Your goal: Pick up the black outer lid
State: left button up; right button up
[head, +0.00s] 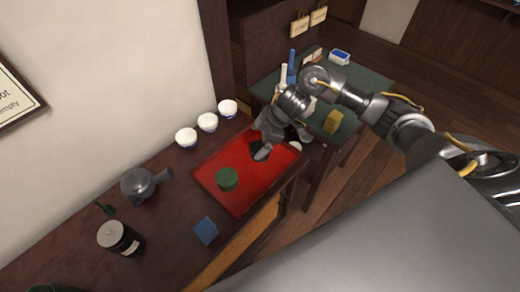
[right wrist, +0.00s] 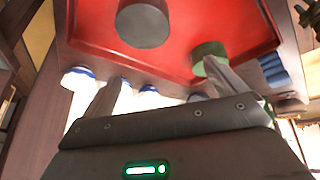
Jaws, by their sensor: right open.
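A dark grey-black round lid (right wrist: 143,26) lies on the red tray (right wrist: 88,18) in the right wrist view, at the top and left of centre. In the head view a dark round shape (head: 261,154), seemingly this lid, shows at my right gripper's tips and is partly hidden by them. My right gripper (head: 263,143) is over the tray (head: 240,205), with its fingers (right wrist: 160,90) spread and nothing between them. In the wrist view the lid is beyond the fingertips, apart from them. My left gripper is in neither view.
A green round container (head: 227,179) stands on the tray, near one finger in the wrist view. Several white bowls (head: 207,122) line the wall side.

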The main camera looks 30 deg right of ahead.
aim_at(260, 148)
jog(key=d+r+g, duration=0.1)
jog(key=d+r, duration=0.1)
jog(key=d, duration=0.3)
jog(key=shift+m+h, duration=0.4)
jog(key=shift+b+x, duration=0.35)
jog(key=shift+x, duration=2.65)
jog(key=x, duration=0.5)
jog(key=shift+s, duration=0.15)
jog(key=shift+c, duration=0.2)
jog(key=c, duration=0.9)
